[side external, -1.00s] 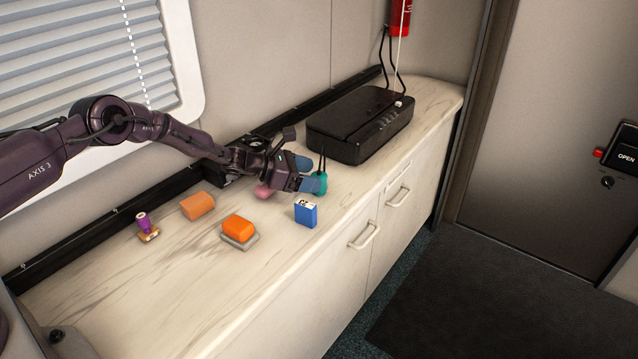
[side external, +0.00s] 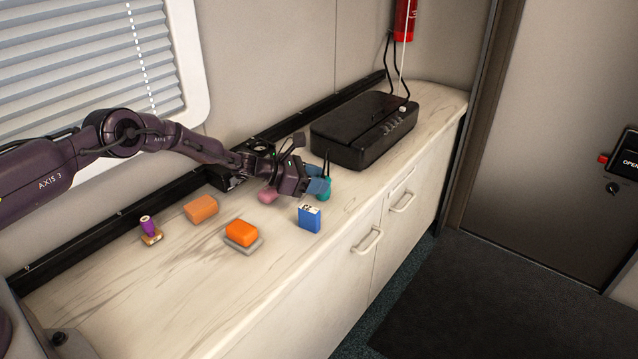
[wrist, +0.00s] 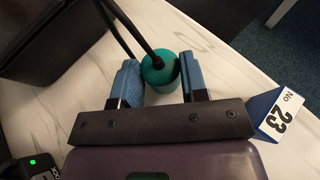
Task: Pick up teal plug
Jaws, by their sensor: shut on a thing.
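The teal plug (side external: 325,192) stands on the marble-look counter (side external: 184,281), in front of the black box. In the wrist view the round teal plug (wrist: 160,73) sits between the blue fingers, with a dark cable rising from its top. My gripper (side external: 317,179) is shut on the plug, one finger on each side. In the wrist view my gripper (wrist: 160,66) reaches around the plug from below. The fingers partly hide the plug in the side view. I see no clear gap under it.
A blue box marked 23 (side external: 309,218) stands close to the gripper; a pink object (side external: 267,197) lies beneath the wrist. An orange block on a grey base (side external: 241,233), a peach block (side external: 201,209) and a purple-topped piece (side external: 147,227) stand left. The black box (side external: 365,130) stands behind.

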